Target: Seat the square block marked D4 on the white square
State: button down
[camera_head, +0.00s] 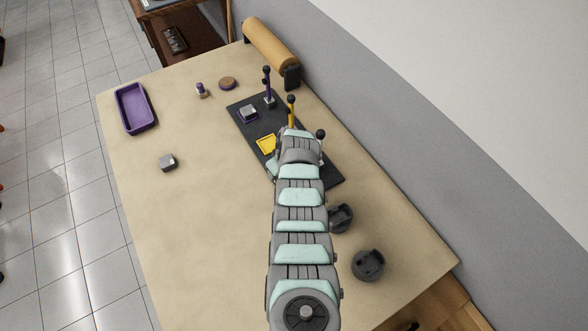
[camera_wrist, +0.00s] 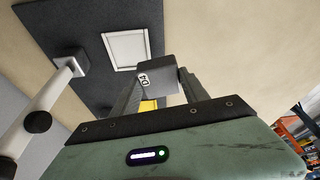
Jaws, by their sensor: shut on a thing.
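The white square (camera_wrist: 128,67) is an empty framed recess on the dark board (camera_wrist: 75,28). In the wrist view the block is just beyond the square's lower right corner, apart from its middle. The block's height above the board is hard to tell. In the head view my arm hides the block and the white square.
A white post (camera_wrist: 50,95) with black knobs stands beside the white square. The yellow square (camera_head: 266,145) is empty, with a yellow post (camera_head: 291,111) nearby. A grey block sits on the purple square (camera_head: 248,114). Another grey block (camera_head: 168,162) lies on the open table, left.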

jog(key=w+d+m+b, duration=0.2)
jog(key=d, duration=0.3)
jog(key=shift+h, duration=0.3)
jog(key=b+x, duration=0.3)
jog(key=s+b+x, duration=0.1)
jog(key=b+x, duration=0.1)
jog(key=shift+d+f, duration=0.3)
jog(key=shift+f, duration=0.1)
jog(key=shift+s+d, duration=0.15)
dwell(0.3)
jog(key=shift+f+b, duration=0.3)
jog(key=shift+b, duration=0.1)
dwell(1.0)
jog(key=shift+c, duration=2.4)
grip_release()
jog(key=shift+r, duration=0.1)
